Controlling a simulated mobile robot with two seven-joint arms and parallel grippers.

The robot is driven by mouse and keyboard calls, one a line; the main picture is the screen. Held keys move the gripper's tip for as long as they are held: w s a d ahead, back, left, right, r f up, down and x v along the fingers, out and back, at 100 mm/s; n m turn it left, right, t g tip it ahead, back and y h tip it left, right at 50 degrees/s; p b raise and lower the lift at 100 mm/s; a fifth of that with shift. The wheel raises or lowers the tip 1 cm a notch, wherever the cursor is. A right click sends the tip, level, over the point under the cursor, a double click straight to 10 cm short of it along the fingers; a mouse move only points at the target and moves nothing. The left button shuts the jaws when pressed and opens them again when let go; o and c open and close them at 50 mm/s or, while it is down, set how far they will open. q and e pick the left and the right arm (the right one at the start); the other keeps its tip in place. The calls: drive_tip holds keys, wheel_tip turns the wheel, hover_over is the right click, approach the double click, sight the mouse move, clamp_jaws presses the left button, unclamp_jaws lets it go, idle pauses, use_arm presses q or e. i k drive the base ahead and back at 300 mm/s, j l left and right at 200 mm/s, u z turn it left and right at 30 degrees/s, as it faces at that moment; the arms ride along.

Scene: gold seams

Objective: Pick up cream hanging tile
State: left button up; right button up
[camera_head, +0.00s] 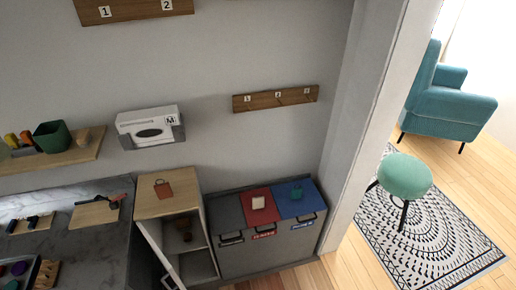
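A small cream tile (258,202) lies on the red lid (268,213) of the middle bin. It looks flat and roughly square. An orange-red tile with a small loop (163,189) is on the wooden top of the cabinet to the left. A green tile (296,193) is on the blue bin lid (306,205). Neither of my grippers is in view.
A wooden rail (276,98) with numbered labels is fixed to the wall above the bins. A white dispenser (149,126) hangs left of it. A dark counter (85,244) holds boards and tools at left. A green stool (405,176) stands on a patterned rug (425,250) beyond the wall edge.

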sight(257, 202)
drive_tip(key=k, duration=1.25)
drive_tip(key=i+u, duration=0.2)
drive_tip(key=i, duration=0.3)
drive_tip(key=i+l+u, duration=0.2)
drive_tip(key=i, duration=0.3)
drive_tip(key=i+l+u, duration=0.15)
drive_tip(key=i, duration=0.35)
drive_tip(key=i+l+u, duration=0.2)
drive_tip(key=i, duration=0.3)
drive_tip(key=i+l+u, duration=0.2)
drive_tip(key=i+l, duration=0.2)
drive_tip(key=i, duration=0.1)
